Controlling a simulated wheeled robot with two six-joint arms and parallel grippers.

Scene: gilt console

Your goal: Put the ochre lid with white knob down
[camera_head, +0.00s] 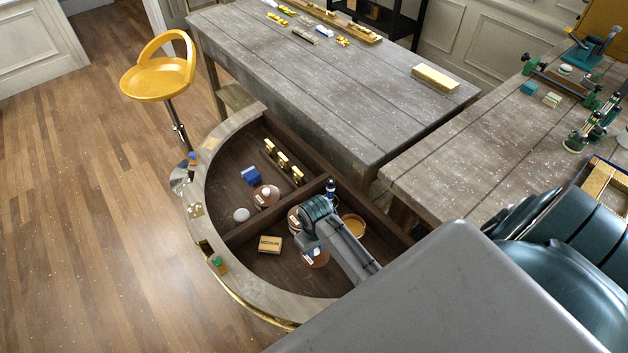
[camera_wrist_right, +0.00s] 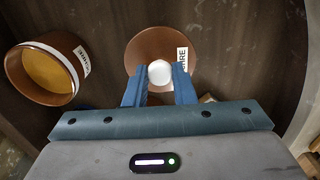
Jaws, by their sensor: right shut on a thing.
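The lid (camera_wrist_right: 150,50) is a round reddish-brown disc with a white knob (camera_wrist_right: 160,72) and a white label in the right wrist view. My right gripper (camera_wrist_right: 160,80) is shut on its knob, a blue finger on each side. In the head view the lid (camera_head: 317,259) shows partly below my right gripper (camera_head: 308,246), over the front compartment of the curved console. I cannot tell whether it touches the compartment floor. An open pot (camera_wrist_right: 48,70) with an ochre inside and a label stands to the left in the wrist view; the pot (camera_head: 354,225) is right of my wrist in the head view. My left gripper is not in view.
A labelled box (camera_head: 270,244) lies left of the lid. A dark-capped bottle (camera_head: 330,187) stands behind my wrist. A divider (camera_head: 245,231) separates the back compartment, which holds a blue block (camera_head: 251,175), a brown lid (camera_head: 267,195) and brass pieces (camera_head: 284,161). Compartment floor before the box is bare.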

